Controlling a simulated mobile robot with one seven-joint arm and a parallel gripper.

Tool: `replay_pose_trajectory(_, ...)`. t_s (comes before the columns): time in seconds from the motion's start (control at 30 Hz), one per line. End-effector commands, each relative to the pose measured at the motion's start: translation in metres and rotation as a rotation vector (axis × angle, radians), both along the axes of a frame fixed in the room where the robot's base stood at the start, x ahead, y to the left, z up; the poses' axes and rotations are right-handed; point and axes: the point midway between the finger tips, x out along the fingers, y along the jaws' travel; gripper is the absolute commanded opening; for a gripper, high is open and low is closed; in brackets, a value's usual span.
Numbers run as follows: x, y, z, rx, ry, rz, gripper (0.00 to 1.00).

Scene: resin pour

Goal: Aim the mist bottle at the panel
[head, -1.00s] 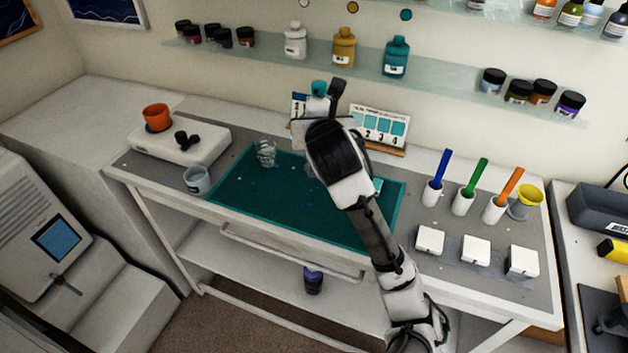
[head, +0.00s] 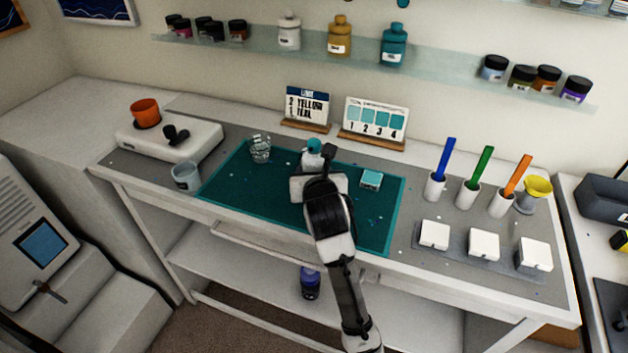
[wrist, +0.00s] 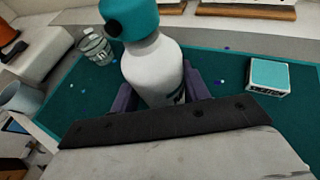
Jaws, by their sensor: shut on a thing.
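The mist bottle, white with a teal head (wrist: 155,70), stands upright between my gripper's fingers in the wrist view. In the head view only its teal top (head: 313,148) shows past my wrist. My gripper (wrist: 165,90) is shut on its body, over the teal mat (head: 240,180). The panel, a small white block with a teal top face (head: 371,180), lies on the mat to the right of the bottle. It also shows in the wrist view (wrist: 268,76).
A clear glass cup (head: 260,149) stands on the mat's left part, with a grey cup (head: 186,176) at its left edge. Two cards (head: 307,104) (head: 375,118) stand behind the mat. Brush holders (head: 467,197) and white blocks (head: 484,244) are to the right.

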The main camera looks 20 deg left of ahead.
Motion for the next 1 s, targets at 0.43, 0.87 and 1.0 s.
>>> replay_pose_trajectory(0.43,0.0,-0.0002,-0.0087,0.0,-0.003,0.0,0.16)
replay_pose_trajectory(0.87,0.0,-0.0001,-0.0081,0.0,-0.001,0.0,0.68)
replay_pose_trajectory(1.0,0.0,-0.0003,-0.0048,0.0,0.0,0.0,0.68)
